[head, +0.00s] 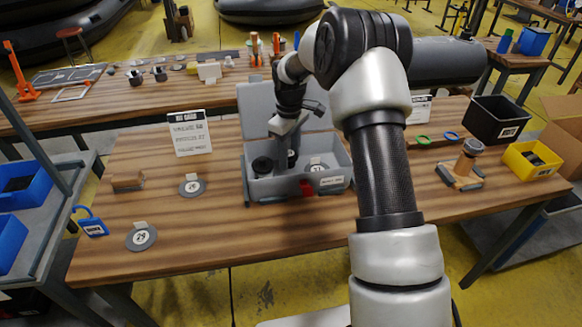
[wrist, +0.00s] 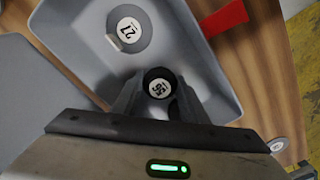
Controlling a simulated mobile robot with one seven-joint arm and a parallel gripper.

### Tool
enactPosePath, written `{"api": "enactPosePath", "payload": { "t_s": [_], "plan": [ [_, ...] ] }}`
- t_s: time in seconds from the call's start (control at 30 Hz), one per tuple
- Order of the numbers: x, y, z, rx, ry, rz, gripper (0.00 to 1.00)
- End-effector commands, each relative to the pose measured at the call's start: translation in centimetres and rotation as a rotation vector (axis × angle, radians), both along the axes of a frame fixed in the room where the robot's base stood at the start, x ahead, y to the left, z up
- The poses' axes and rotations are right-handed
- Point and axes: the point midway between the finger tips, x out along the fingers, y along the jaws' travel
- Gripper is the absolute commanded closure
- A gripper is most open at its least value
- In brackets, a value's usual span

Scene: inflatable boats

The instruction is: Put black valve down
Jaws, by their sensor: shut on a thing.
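The black valve (wrist: 160,84) is a small black cylinder with a white label on its top face. In the wrist view it sits between the two fingers of my gripper (wrist: 158,98), which is shut on it. In the head view my gripper (head: 291,157) points down inside the open grey box (head: 283,189). I cannot tell whether the valve touches the box floor. A grey disc labelled 27 (wrist: 128,30) lies in the box beside the valve, apart from it, and shows right of my gripper in the head view (head: 318,165). A dark round piece (head: 262,166) is at the box's left end.
The box's raised lid (head: 257,112) stands behind my gripper. Discs (head: 141,237) (head: 192,186), a brown block (head: 127,182) and a sign (head: 189,133) are left. A black bin (head: 497,121) and yellow bin (head: 531,160) are right.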

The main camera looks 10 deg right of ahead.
Motion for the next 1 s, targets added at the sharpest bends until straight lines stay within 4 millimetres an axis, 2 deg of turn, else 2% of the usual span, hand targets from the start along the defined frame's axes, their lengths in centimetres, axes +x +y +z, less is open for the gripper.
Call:
{"api": "enactPosePath", "payload": {
  "t_s": [0.17, 0.4, 0.73, 0.77, 0.8, 0.87, 1.0],
  "plan": [
    [0.0, 0.0, -1.4, -0.001, 0.001, 0.000, 0.83],
    [0.0, 0.0, -4.4, 0.000, 0.000, 0.000, 0.83],
    [0.0, 0.0, -4.8, 0.000, -0.001, 0.000, 0.83],
    [0.0, 0.0, -4.8, 0.000, -0.001, 0.000, 0.59],
    [0.0, 0.0, -4.7, 0.000, -0.001, 0.000, 0.52],
    [0.0, 0.0, -4.7, 0.000, -0.001, 0.000, 0.42],
    [0.0, 0.0, -4.7, 0.000, -0.001, 0.000, 0.42]
  ]
}}
